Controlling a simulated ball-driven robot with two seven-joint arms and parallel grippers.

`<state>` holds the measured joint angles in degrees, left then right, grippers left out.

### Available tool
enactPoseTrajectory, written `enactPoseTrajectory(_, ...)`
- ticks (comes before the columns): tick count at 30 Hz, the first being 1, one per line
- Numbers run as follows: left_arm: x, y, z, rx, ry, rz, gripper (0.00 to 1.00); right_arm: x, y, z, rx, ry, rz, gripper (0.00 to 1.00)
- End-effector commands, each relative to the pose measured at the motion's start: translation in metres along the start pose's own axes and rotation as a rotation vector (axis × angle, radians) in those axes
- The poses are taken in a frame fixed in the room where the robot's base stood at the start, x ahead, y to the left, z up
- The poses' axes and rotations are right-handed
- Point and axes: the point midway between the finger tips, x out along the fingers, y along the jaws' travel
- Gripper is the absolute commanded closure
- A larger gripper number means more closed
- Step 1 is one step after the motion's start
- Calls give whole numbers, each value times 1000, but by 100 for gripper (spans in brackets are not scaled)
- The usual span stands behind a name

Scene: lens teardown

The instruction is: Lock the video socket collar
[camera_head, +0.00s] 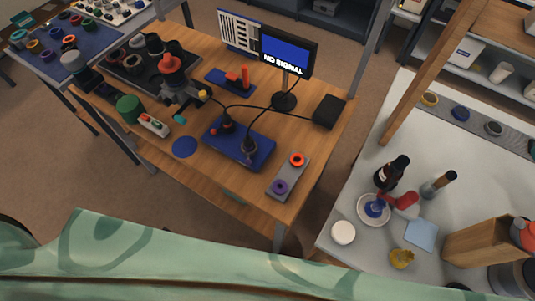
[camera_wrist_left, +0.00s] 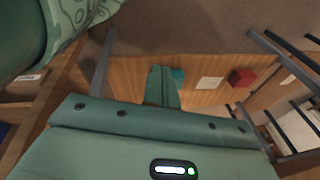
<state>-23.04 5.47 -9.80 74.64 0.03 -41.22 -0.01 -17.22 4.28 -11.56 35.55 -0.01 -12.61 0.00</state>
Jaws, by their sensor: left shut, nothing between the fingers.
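A blue base (camera_head: 238,152) lies on the wooden table in the head view. Two dark upright connectors stand on it, a rear one (camera_head: 227,124) and a front one (camera_head: 249,147), with black cables running from them. I cannot tell which carries the video socket collar, or how the collar is turned. A monitor (camera_head: 287,52) behind shows "NO SIGNAL" upside down on blue. My left gripper (camera_wrist_left: 162,74) is shut and empty in the left wrist view, with a wooden surface beyond its fingertips. The base does not show there. My right gripper is in neither view.
A grey plate (camera_head: 274,193) with an orange and a purple ring lies at the right front of the table. A black box (camera_head: 328,110) sits right of the monitor stand. A green cylinder (camera_head: 128,108) stands left. A red block (camera_wrist_left: 242,78) shows in the wrist view.

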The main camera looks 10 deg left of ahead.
Motion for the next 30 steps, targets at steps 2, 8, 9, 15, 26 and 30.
enactPoseTrajectory(2, -15, -13, -19, 22, 20, -30, 100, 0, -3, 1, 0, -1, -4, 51)
enactPoseTrajectory(8, -79, -58, -79, 93, 78, -134, 100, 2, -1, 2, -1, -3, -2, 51)
enactPoseTrajectory(9, -99, -69, -94, 112, 97, -159, 100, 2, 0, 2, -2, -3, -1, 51)
enactPoseTrajectory(15, -216, -87, -209, 296, 316, -185, 100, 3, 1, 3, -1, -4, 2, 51)
enactPoseTrajectory(26, -266, 0, -324, 982, 515, 216, 100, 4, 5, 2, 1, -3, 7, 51)
enactPoseTrajectory(30, -259, -15, -324, 1112, 417, 337, 100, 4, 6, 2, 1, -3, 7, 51)
